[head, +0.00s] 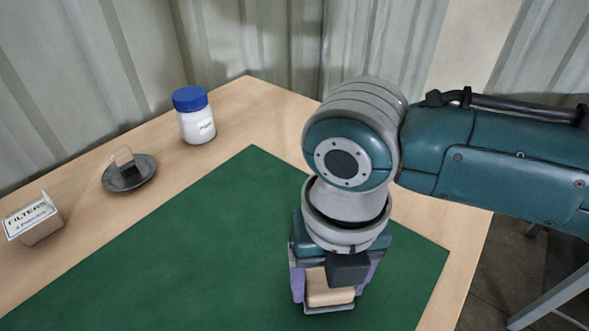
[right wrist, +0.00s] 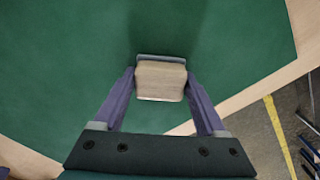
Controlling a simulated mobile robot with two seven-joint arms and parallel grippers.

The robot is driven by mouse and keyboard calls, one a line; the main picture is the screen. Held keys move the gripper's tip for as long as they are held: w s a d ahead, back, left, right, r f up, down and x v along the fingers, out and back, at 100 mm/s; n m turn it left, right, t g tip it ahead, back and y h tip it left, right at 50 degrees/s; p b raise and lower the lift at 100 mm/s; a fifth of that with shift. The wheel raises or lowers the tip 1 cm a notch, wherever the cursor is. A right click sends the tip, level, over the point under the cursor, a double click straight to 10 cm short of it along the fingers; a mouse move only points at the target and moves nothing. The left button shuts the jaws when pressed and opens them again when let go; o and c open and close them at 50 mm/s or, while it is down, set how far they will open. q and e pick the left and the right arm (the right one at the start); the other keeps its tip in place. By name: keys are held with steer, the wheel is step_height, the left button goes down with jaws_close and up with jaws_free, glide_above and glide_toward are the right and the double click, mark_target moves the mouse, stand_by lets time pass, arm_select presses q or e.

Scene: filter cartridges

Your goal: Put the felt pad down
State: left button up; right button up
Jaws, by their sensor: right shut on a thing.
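My right gripper (head: 330,285) reaches down over the green mat (head: 215,220) and is shut on a beige block with a grey edge, which I take for the felt pad (head: 330,287). In the right wrist view the felt pad (right wrist: 160,82) sits between the two purple fingers of the right gripper (right wrist: 160,88), near their tips. The grey edge shows along its far side there. I cannot tell whether the pad touches the mat. My left gripper is in neither view.
A dark round dish (head: 112,184) holding a small beige and dark block (head: 124,160) stands on the wooden table (head: 255,100) at the left. A blue-lidded white jar (head: 196,118) stands behind; a box labelled FILTERS (head: 38,222) is at far left. The mat's middle is clear.

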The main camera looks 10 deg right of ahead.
steer(key=shift+f, duration=0.1)
steer(key=o, duration=1.4)
